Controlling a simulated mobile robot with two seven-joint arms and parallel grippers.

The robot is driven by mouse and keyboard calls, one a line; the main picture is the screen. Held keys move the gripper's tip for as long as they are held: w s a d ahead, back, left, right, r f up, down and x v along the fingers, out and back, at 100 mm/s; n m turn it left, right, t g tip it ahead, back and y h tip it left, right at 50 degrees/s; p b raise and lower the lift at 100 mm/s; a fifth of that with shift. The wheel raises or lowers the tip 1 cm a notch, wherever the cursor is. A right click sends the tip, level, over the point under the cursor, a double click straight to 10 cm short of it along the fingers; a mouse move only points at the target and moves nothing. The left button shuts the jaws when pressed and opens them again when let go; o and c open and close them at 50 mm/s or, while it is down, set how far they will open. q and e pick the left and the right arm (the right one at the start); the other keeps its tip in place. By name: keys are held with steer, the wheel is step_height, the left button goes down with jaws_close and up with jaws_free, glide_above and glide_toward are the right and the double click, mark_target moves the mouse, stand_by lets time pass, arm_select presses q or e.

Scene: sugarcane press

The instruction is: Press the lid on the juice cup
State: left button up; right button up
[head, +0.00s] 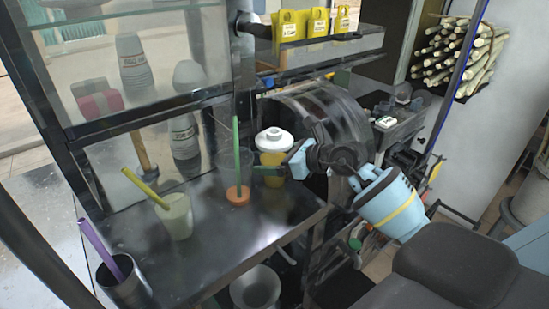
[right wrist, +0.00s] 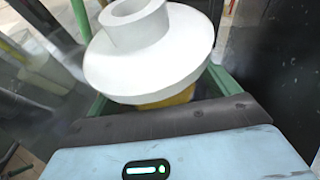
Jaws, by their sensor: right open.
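The juice cup (head: 273,160), with yellow juice, stands on the dark metal counter near the press. A white lid (head: 274,140) with a raised round collar sits on its top; I cannot tell how firmly it is seated. In the right wrist view the lid (right wrist: 150,55) fills the upper middle and hides most of the yellow cup (right wrist: 168,98). My right gripper (head: 276,172) is open at the cup, low beside it, with green fingers on either side below the lid. Whether the fingers touch the cup is unclear. My left gripper is out of view.
A pale green cup (head: 176,218) and a dark cup (head: 122,280) with straws stand further left. The press (head: 320,110) is close behind on the right. The front middle counter (head: 240,235) is clear.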

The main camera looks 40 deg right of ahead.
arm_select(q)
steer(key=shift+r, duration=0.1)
arm_select(e)
steer(key=shift+r, duration=0.15)
steer(key=shift+s+d+r, duration=0.1)
steer(key=shift+s+r, duration=0.05)
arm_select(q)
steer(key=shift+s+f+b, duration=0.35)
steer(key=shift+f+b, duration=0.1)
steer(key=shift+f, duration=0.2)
arm_select(e)
steer(key=v, duration=1.1)
steer(key=shift+s, duration=0.3)
steer(key=shift+d, duration=0.1)
